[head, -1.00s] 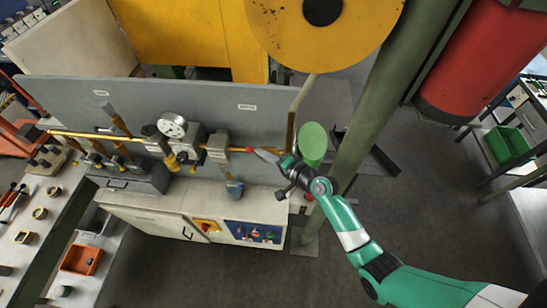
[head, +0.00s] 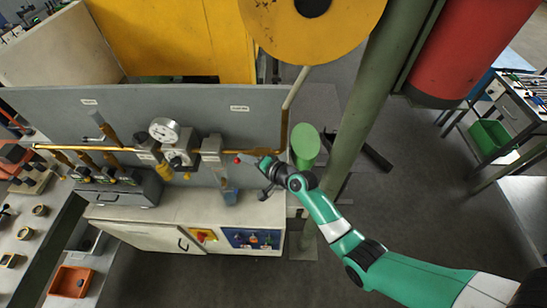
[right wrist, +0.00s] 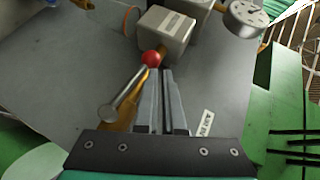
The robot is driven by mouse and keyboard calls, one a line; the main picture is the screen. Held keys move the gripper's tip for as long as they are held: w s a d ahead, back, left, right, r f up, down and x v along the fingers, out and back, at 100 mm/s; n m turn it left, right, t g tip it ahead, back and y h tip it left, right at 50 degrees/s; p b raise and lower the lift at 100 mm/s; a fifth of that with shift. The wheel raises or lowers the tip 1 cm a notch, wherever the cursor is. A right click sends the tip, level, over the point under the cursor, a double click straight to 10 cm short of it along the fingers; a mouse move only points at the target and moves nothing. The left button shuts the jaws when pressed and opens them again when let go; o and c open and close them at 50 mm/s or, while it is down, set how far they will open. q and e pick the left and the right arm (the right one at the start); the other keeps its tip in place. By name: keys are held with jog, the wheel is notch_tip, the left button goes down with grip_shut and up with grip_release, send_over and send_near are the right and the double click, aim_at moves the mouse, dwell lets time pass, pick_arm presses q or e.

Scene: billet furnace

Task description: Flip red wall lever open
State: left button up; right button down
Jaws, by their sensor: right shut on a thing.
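The red wall lever shows as a small red ball knob (head: 237,160) to the right of a grey valve block on the grey wall panel. In the right wrist view the knob (right wrist: 151,59) is at the fingertips, with a grey rod running from it to the lower left. My right gripper (head: 246,158) reaches in from the right, in front of the panel. Its two fingers (right wrist: 162,74) are close together and shut on the red lever; the exact contact is hard to see. My left gripper is not in view.
A grey block (head: 211,148), a round gauge (head: 164,130) and a copper pipe (head: 70,147) sit on the panel left of the lever. A green post (head: 365,110) and a green disc (head: 305,142) stand close to my right arm. A white cabinet (head: 145,235) is below.

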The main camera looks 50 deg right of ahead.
jog(key=shift+w+a+f, duration=0.1)
jog(key=shift+w+a, duration=0.05)
dwell(0.5)
jog(key=r+p, duration=0.4)
jog(key=r, duration=0.1)
jog(key=shift+w+d, duration=0.25)
jog(key=shift+d, duration=0.1)
jog(key=s+a+r+p, duration=0.1)
jog(key=s+a+r, duration=0.2)
jog(key=r, duration=0.4)
jog(key=shift+s+a+p, duration=0.3)
jog(key=shift+a+p, duration=0.05)
jog(key=shift+a, duration=0.3)
